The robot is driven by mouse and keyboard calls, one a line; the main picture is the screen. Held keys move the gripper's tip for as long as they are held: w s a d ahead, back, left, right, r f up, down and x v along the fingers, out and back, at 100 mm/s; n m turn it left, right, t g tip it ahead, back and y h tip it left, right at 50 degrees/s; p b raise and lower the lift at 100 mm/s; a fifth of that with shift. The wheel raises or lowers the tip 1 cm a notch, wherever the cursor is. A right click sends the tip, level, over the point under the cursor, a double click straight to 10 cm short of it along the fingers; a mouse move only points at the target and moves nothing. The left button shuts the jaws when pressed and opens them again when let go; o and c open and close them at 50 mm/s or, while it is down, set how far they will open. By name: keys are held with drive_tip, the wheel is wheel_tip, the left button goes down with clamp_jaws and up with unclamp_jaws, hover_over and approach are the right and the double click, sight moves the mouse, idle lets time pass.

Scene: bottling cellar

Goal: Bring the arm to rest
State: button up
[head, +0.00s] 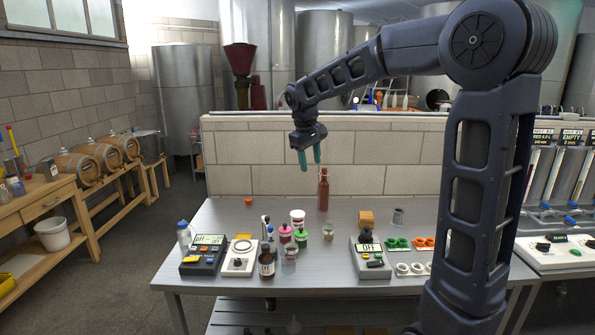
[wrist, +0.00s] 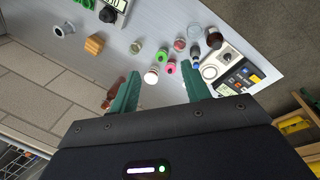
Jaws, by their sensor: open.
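My gripper (head: 310,159) hangs from my raised arm above the back part of the steel table (head: 330,222), its teal fingers pointing down. The fingers are apart and hold nothing. In the wrist view my gripper (wrist: 160,92) is open, with the table and its items beyond the fingertips. A red-brown bottle (head: 323,190) stands upright on the table, below and slightly right of the fingers. It also shows partly behind the left finger in the wrist view (wrist: 110,95).
On the table stand a pH meter (head: 206,250), a stirrer plate (head: 240,257), a dark bottle (head: 267,264), pink and green jars, a wooden block (head: 366,218) and a second meter (head: 370,258). A block wall (head: 420,160) runs behind. Barrels (head: 100,150) are at left.

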drive_tip(key=s+d+m+t+y, duration=0.1)
drive_tip(key=s+d+m, duration=0.3)
drive_tip(key=s+d, duration=1)
drive_tip(key=s+d+f+m+t, duration=0.1)
drive_tip(key=s+d+f+m, duration=0.3)
drive_tip(key=s+d, duration=0.6)
drive_tip(key=shift+s+f+m+t+y, duration=0.3)
drive_tip(key=shift+s+f+t, duration=0.15)
drive_tip(key=shift+f, duration=0.4)
